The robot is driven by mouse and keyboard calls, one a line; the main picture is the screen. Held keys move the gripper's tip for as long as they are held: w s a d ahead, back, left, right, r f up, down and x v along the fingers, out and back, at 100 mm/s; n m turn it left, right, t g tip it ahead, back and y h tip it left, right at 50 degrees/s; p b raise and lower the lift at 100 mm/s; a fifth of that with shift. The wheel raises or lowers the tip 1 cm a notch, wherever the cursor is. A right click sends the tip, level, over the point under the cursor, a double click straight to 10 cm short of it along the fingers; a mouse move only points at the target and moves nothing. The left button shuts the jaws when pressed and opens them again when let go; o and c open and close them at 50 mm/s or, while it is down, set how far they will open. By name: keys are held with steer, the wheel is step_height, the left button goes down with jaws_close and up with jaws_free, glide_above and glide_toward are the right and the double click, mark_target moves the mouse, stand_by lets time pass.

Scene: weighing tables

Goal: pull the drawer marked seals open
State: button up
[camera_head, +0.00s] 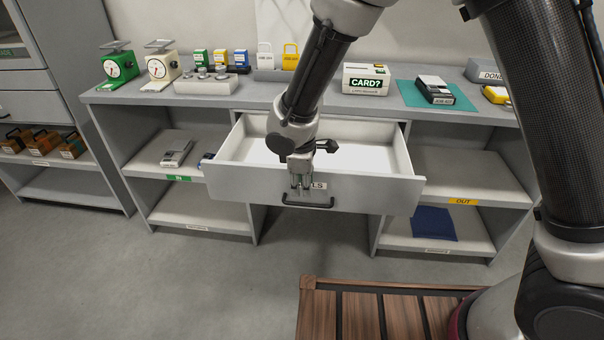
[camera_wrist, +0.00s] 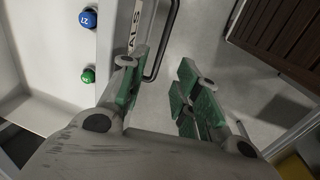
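The drawer (camera_head: 240,187) in the middle of the weighing table stands pulled out, with its white inside showing. Its front label (camera_head: 318,186) is partly hidden by my gripper; the letters "ALS" show in the wrist view (camera_wrist: 134,20). The dark bar handle (camera_head: 308,205) is on the front; it also shows in the wrist view (camera_wrist: 155,65). My gripper (camera_head: 300,186) is at the drawer front just above the handle. In the wrist view, its green-padded fingers (camera_wrist: 158,98) are apart, with the handle's end near the left finger. Contact cannot be told.
A blue round piece (camera_wrist: 88,18) and a green one (camera_wrist: 88,75) lie inside the drawer by its front. Scales (camera_head: 120,66), a CARD? box (camera_head: 366,79) and a teal mat (camera_head: 404,92) are on the top. A slatted wooden surface (camera_head: 375,312) is close in front; the floor between is clear.

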steer(key=r, duration=0.2)
steer(key=s+r, duration=0.1)
steer(key=r, duration=0.1)
steer(key=shift+r, duration=0.1)
steer(key=s+d+r+m, duration=0.5)
steer(key=d+r+m, duration=0.1)
steer(key=d, duration=0.8)
steer(key=s+d+r+m+t, duration=0.1)
steer(key=s+d+r+m, duration=0.4)
steer(key=d+r, duration=0.4)
steer(key=s+d+r+m+t, duration=0.1)
steer(key=s+d+r+m, duration=0.5)
steer(key=d, duration=1.3)
steer(key=shift+s+r+m, duration=0.3)
steer(key=shift+s+r, duration=0.25)
steer(key=shift+r, duration=0.1)
steer(key=shift+a, duration=0.1)
